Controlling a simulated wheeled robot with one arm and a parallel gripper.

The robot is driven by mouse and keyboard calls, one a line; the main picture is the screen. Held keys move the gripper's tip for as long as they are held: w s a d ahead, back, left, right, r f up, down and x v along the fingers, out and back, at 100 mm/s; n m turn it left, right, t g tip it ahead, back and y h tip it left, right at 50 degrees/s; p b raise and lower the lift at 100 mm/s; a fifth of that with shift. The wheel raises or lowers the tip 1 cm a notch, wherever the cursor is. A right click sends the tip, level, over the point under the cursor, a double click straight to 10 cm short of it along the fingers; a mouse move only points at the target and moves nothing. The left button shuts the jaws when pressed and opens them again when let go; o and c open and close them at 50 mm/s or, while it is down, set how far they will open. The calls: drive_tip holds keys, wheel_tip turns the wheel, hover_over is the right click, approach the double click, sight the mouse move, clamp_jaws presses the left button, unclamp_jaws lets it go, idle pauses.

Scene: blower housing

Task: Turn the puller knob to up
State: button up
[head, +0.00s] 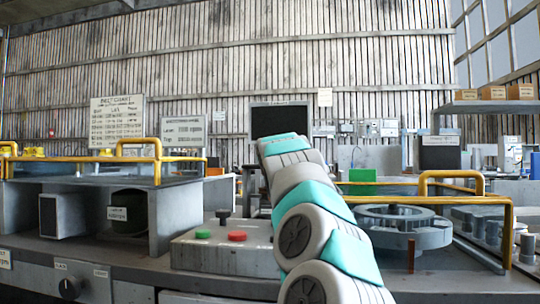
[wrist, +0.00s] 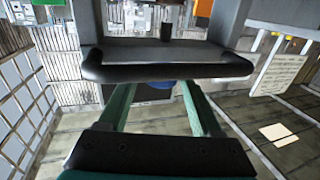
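A round dark knob (head: 68,287) sits on the grey front panel at the lower left of the head view, with small labels above it. A black knob (head: 223,215) stands on the grey control box by the green and red buttons. I cannot read which one is named puller. My arm rises past the right of the box, well apart from the front-panel knob. My gripper (wrist: 160,88) shows in the wrist view as green bars reaching toward a black crossbar. No knob is visibly held, and its finger opening is unclear.
A green button (head: 203,234) and a red button (head: 237,236) sit on the control box (head: 190,255). Yellow rails (head: 110,159) run above the left bench. A round grey housing (head: 400,228) stands right of my arm, with another yellow rail (head: 450,174) beside it.

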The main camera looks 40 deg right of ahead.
drive_tip(key=shift+o, duration=0.6)
drive_tip(key=b+v, duration=0.2)
drive_tip(key=v, duration=0.5)
drive_tip(key=shift+s+a, duration=0.25)
drive_tip(key=shift+s, duration=0.1)
